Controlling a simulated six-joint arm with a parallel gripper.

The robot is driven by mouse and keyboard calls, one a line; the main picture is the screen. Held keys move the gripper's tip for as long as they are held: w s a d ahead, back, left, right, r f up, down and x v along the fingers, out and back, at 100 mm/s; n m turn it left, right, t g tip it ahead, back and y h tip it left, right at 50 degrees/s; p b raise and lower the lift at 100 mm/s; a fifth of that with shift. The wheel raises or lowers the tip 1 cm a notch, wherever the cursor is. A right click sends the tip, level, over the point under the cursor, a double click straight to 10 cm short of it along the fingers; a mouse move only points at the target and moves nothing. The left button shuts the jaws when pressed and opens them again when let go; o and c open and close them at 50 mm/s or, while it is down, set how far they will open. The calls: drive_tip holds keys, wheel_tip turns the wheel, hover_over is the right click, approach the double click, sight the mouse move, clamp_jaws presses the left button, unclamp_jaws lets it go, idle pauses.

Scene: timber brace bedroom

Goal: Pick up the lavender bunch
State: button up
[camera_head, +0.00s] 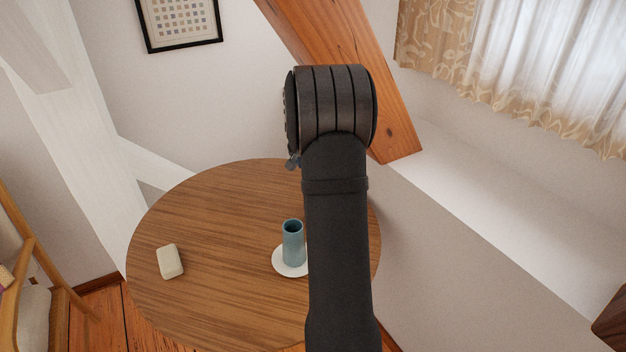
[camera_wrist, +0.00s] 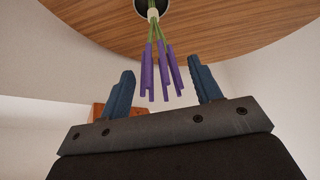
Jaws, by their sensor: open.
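The lavender bunch (camera_wrist: 160,68) shows in the wrist view as several purple flower heads on green stems. Its stems run up the picture to a small pale round part (camera_wrist: 152,13) within a dark round thing (camera_wrist: 141,4) at the top edge, cut off by the frame. My gripper (camera_wrist: 161,66) is open, with one blue finger on each side of the purple heads. I see gaps between the heads and both fingers; depth is hard to judge. In the head view the lavender does not show, and my arm covers the table's right part.
A round wooden table (camera_head: 215,230) bears a teal cup (camera_head: 292,243) on a white saucer (camera_head: 287,270), partly behind my arm, and a cream block (camera_head: 170,262) at left. A slanted timber beam (camera_head: 395,130) stands behind my arm. A chair (camera_head: 25,275) is at far left.

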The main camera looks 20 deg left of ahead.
drive_tip(key=x, duration=0.4)
drive_tip(key=shift+w+f, duration=0.1)
drive_tip(key=shift+f, duration=0.05)
drive_tip(key=c, duration=1.1)
